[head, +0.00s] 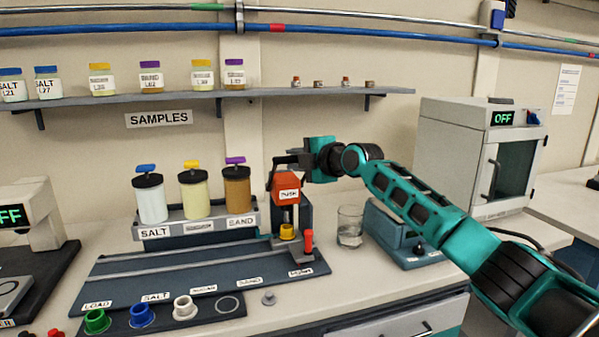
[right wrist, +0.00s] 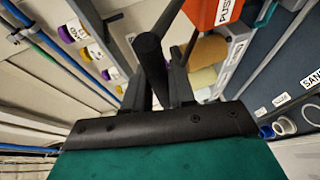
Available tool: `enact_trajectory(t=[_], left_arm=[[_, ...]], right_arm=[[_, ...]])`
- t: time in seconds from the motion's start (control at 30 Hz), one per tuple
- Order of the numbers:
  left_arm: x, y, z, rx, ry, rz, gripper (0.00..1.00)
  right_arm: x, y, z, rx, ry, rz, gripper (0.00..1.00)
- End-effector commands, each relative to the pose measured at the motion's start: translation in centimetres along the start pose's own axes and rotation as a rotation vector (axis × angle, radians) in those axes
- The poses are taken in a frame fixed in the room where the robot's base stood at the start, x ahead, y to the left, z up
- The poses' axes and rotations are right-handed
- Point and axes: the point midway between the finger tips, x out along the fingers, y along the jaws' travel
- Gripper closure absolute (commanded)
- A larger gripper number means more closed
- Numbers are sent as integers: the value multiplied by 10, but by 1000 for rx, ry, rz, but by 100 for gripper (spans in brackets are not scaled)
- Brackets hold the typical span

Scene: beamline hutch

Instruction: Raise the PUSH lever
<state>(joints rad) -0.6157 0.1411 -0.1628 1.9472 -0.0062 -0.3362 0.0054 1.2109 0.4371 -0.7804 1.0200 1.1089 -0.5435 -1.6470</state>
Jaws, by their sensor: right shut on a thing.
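The PUSH press (head: 287,186) has an orange-red head labelled PUSH and stands at the right end of the dark rail bench. Its black lever (head: 284,160) shows at the top of the head, partly hidden by my gripper. My right gripper (head: 297,162) reaches in from the right and is shut on the lever. In the right wrist view the dark lever bar (right wrist: 150,52) runs between the two fingers (right wrist: 158,92), and the orange-red head (right wrist: 208,14) is just beyond. A yellow cup (head: 287,232) sits under the press. My left gripper is not in view.
A glass beaker (head: 350,226) and a blue-grey device (head: 392,236) stand right of the press, below my right arm. A small red-topped handle (head: 308,241) is in front. Sample hoppers (head: 195,195) stand left. A shelf (head: 190,98) crosses the wall above.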

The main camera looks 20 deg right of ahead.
Motion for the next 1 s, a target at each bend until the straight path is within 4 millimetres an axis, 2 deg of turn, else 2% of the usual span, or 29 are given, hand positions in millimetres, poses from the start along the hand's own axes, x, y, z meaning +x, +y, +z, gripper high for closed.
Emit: enact_trajectory(t=[0.1, 0.3, 0.87, 0.9, 1.0], left_arm=[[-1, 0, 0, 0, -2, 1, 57], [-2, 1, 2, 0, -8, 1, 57], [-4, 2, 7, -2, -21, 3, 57], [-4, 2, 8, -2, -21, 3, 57], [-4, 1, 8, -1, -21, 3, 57]], right_arm=[[3, 11, 1, -1, -1, 5, 100], [7, 19, 2, 0, 0, 4, 100], [8, 25, 4, -2, -1, 10, 100], [8, 25, 4, -2, -2, 10, 73], [8, 25, 4, -2, -1, 10, 63]])
